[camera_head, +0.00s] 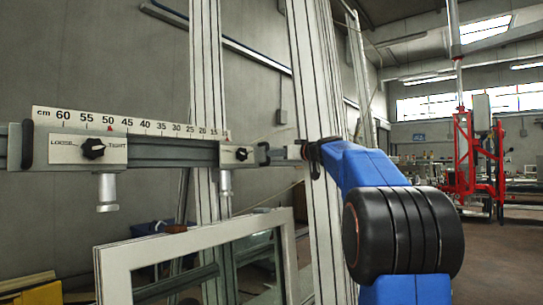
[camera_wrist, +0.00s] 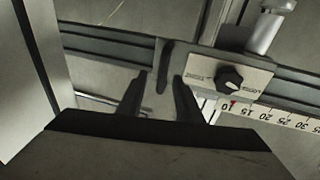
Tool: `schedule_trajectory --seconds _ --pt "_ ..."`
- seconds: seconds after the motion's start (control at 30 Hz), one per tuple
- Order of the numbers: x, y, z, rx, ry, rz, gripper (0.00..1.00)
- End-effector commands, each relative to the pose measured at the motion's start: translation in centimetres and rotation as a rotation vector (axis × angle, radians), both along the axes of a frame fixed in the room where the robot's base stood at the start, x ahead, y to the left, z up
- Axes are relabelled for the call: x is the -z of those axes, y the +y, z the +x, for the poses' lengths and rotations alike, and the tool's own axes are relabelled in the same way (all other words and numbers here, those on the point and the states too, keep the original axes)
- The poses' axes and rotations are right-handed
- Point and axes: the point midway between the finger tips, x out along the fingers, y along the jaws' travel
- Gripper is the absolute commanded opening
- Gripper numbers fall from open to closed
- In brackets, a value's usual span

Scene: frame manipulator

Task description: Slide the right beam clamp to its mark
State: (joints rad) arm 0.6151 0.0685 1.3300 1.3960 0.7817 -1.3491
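The right beam clamp (camera_wrist: 203,66) is a grey carriage on the beam, with a pale plate, a black knob (camera_wrist: 230,78) and a dark upright handle (camera_wrist: 163,66). It also shows in the head view (camera_head: 231,155), left of my gripper (camera_head: 283,153). In the wrist view my gripper (camera_wrist: 160,76) is open, one finger on each side of the handle, with a gap visible on both sides. The scale (camera_wrist: 275,118) appears upside down there. A small red mark (camera_wrist: 233,102) is near its 10, below the knob in the picture.
The left beam clamp (camera_head: 88,149) sits farther along the beam (camera_head: 170,152), near another red mark (camera_head: 110,129) at 50. A white window frame (camera_head: 118,268) stands below. Pale upright posts (camera_head: 312,80) rise behind the beam and my arm.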

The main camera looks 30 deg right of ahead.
Motion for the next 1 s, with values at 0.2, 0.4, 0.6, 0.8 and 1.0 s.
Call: schedule_trajectory --seconds 0.2,0.4,0.6,0.8,1.0 --pt "-0.1 -0.8 -4.5 0.003 0.0 -0.001 0.33" --pt "0.0 -1.4 -8.1 0.004 0.0 -0.001 0.33" --pt "0.1 -1.8 -10.4 0.002 0.001 -0.001 0.33" --pt "0.0 -1.8 -11.2 0.002 0.0 0.0 0.33" --pt "0.0 -1.8 -11.2 0.001 0.0 0.0 0.33"
